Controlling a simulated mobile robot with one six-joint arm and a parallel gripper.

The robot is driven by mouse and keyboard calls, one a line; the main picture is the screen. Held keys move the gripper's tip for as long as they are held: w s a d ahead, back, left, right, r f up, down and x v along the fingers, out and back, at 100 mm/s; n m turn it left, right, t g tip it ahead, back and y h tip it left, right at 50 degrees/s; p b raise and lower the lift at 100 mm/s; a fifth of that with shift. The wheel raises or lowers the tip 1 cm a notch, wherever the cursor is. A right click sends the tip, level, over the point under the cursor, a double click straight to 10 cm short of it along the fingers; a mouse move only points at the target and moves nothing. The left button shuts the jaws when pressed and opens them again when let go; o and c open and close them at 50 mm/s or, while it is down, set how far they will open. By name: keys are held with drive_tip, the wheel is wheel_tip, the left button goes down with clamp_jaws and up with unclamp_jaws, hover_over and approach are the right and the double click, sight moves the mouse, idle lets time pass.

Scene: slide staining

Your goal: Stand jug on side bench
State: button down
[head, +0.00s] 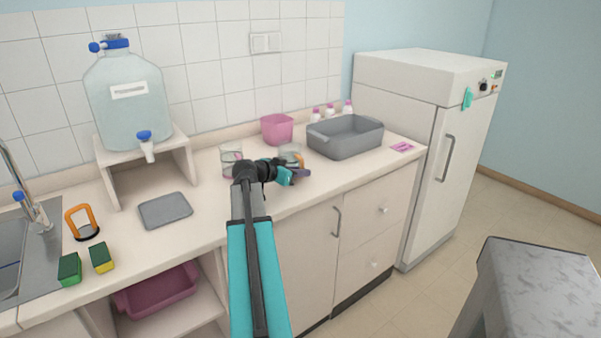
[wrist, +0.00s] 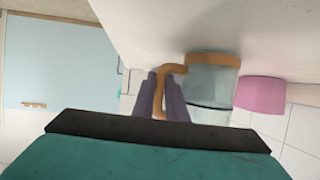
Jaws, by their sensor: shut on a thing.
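The jug (head: 290,150) is clear, with an orange handle and an orange band. It stands on the counter (head: 330,178) or just above it; I cannot tell which. In the wrist view, which looks upside down, the jug (wrist: 212,85) is beside the jaws, with its orange band close to the pale counter surface. My gripper (head: 299,173) is shut on the orange handle (wrist: 160,95), its purple fingers either side of it. A low grey bench with a marbled top (head: 535,280) stands at the lower right, apart from the counter, and its top is bare.
A clear beaker (head: 231,160) stands left of the jug. Behind are a pink pot (head: 277,130) and a grey tub (head: 345,140). A white fridge (head: 430,140) stands at the counter's right end. Open floor (head: 420,290) lies between counter and grey bench.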

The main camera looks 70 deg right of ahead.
drive_tip(key=c, duration=1.8)
unclamp_jaws()
drive_tip(key=shift+o, duration=0.2)
drive_tip(key=shift+r, duration=0.1)
drive_tip(key=shift+w+a, duration=0.1)
drive_tip(key=shift+a, duration=0.2)
drive_tip(key=b+v, duration=0.1)
drive_tip(key=v, duration=1)
drive_tip(key=shift+r, duration=0.25)
drive_tip(key=shift+a, duration=0.15)
